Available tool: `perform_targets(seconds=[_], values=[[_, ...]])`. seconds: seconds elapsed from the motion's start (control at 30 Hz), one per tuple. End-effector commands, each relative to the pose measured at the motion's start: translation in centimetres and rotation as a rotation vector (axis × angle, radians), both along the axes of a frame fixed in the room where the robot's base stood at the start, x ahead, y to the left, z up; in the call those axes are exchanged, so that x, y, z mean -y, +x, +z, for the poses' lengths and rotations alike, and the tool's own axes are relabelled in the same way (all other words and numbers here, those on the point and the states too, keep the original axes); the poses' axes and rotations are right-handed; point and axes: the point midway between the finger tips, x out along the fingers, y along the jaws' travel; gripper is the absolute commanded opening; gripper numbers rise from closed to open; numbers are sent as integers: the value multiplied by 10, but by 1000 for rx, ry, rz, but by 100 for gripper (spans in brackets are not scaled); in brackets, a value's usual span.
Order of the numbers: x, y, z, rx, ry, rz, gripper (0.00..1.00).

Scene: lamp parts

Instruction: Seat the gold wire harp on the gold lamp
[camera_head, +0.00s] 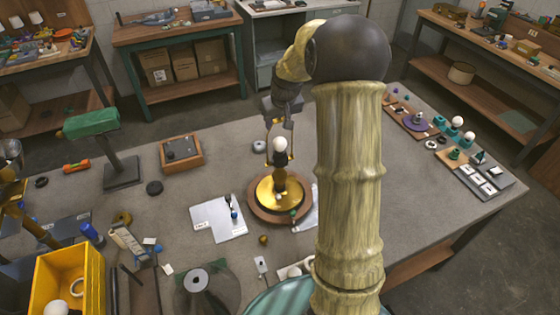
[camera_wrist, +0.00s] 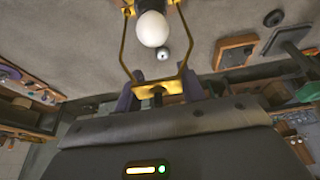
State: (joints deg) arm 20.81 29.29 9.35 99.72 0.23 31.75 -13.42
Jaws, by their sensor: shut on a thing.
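The gold lamp (camera_head: 268,190) stands upright on a round wooden base near the middle of the table, with a white bulb (camera_head: 280,146) on top. The gold wire harp (camera_head: 267,136) is upright around the bulb, one leg on each side. My gripper (camera_head: 281,118) is above the lamp, shut on the harp's top. In the wrist view, my gripper (camera_wrist: 160,90) holds the harp (camera_wrist: 125,50) by its flat top, with the bulb (camera_wrist: 152,29) between the wires. The harp's lower ends are close to the lamp's neck; I cannot tell whether they are seated.
A paper sheet (camera_head: 215,222) lies left of the lamp. A wooden box (camera_head: 181,152) and a green-topped stand (camera_head: 122,172) are further left. A yellow bin (camera_head: 70,278) is at front left. Trays of small parts (camera_head: 480,176) lie at right. My arm hides part of the table.

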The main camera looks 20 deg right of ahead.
Motion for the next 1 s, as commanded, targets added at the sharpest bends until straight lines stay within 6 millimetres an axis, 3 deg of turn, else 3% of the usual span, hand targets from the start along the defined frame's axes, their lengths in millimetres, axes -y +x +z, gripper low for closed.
perform_targets(seconds=[0.83, 0.87, 0.97, 1.0], values=[[0, 0, -3, -2, 0, 0, 5], [0, 0, -3, -2, 0, 0, 45], [0, 0, -3, -2, 0, 0, 65], [0, 0, -3, -2, 0, 0, 65]])
